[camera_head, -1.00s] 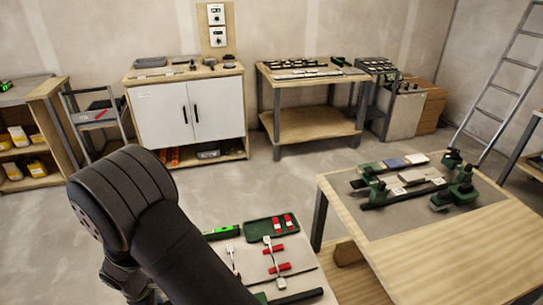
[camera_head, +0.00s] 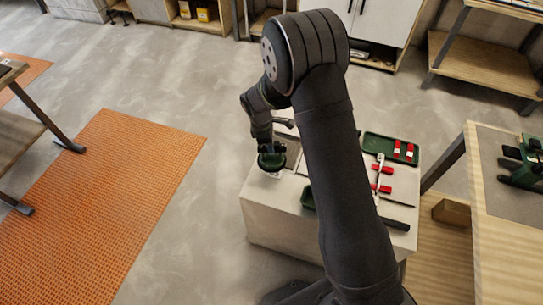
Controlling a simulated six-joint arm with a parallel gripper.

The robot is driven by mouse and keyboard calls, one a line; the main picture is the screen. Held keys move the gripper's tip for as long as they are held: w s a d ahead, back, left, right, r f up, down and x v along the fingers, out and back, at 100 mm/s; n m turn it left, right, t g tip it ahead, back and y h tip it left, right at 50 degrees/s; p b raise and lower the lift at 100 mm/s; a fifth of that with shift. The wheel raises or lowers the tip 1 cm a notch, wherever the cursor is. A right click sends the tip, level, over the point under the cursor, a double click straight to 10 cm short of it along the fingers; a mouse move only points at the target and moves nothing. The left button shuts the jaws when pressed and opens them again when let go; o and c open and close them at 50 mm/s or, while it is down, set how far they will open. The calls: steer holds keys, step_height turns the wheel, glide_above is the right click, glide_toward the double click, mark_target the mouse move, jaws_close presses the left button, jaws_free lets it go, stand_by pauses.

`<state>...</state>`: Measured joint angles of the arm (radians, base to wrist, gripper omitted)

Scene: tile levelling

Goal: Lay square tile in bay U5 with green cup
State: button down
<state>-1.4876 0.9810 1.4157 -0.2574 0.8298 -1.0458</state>
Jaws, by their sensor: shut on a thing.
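My gripper (camera_head: 265,147) is at the near left corner of the pale cabinet top, pointing down. It is shut on a dark green round thing, which looks like the green cup (camera_head: 271,161). A pale edge shows just under the cup; I cannot tell if it is the square tile. The fingertips are small and partly merged with the cup. Bay U5 cannot be made out in this view.
On the pale cabinet (camera_head: 285,225) are a green tray (camera_head: 378,143) with red pieces, more red pieces and a light tool. A wooden bench (camera_head: 505,235) with a green clamp (camera_head: 522,170) stands right. An orange mat (camera_head: 115,205) lies on the floor left.

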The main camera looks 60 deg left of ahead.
steer(key=w+a+r+n+y, duration=0.1)
steer(key=w+a+n+y, duration=0.2)
steer(key=w+a+n, duration=1.4)
steer(key=shift+w+d+f+m+g, duration=0.1)
steer(key=shift+w+f+m, duration=0.35)
steer(key=shift+f, duration=0.45)
steer(key=shift+w+d+f+m+g, duration=0.1)
steer(key=shift+w+f+m, duration=0.15)
steer(key=shift+f+m, duration=0.55)
steer(key=shift+w+d+f+m+g, duration=0.1)
steer(key=shift+w+f+m, duration=0.25)
steer(key=shift+f, duration=0.7)
steer(key=shift+f, duration=0.2)
steer(key=c, duration=0.8)
jaws_free()
steer(key=shift+f, duration=0.1)
steer(key=w+a+v, duration=0.1)
steer(key=v, duration=0.8)
steer(key=shift+a, duration=0.3)
steer(key=shift+w, duration=0.1)
